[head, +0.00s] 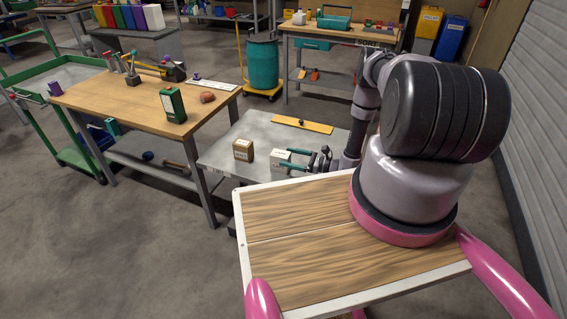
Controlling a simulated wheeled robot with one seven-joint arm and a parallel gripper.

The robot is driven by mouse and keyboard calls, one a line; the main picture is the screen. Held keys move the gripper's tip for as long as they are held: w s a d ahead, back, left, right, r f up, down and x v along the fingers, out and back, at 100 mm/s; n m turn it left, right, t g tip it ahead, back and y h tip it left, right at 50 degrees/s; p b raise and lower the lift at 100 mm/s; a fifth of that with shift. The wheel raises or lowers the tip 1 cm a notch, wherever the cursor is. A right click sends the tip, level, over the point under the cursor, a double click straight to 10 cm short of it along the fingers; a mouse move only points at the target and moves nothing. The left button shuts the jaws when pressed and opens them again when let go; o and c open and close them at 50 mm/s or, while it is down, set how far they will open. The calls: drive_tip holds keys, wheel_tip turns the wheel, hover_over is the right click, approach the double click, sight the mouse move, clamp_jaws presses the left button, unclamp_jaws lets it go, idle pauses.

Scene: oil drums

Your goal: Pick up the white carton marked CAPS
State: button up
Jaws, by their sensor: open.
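A small white carton (280,156) stands on the low grey metal table (222,158) in the middle of the head view. Its marking is too small to read. My gripper (287,158) is at the carton's right side, with its teal fingers open. One finger reaches along the far side of the carton and the other along the near side. I cannot tell whether either finger touches it. The arm comes down to it from the right.
A brown carton (243,150) stands just left of the white one. A yellow-orange board (303,125) lies behind. A wooden workbench (135,100) on the left holds a green can (172,104) and tools. The table between the cartons and board is clear.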

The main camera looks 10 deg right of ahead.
sight(272, 153)
drive_tip(key=shift+a+f, duration=0.15)
drive_tip(key=shift+f, duration=0.05)
drive_tip(key=shift+w+d+x, duration=0.1)
drive_tip(key=shift+w+x, duration=0.05)
drive_tip(key=shift+x, duration=1.6)
drive_tip(key=shift+w+d+x, duration=0.1)
drive_tip(key=shift+w+x, duration=0.1)
drive_tip(key=shift+x, duration=1.55)
clamp_jaws()
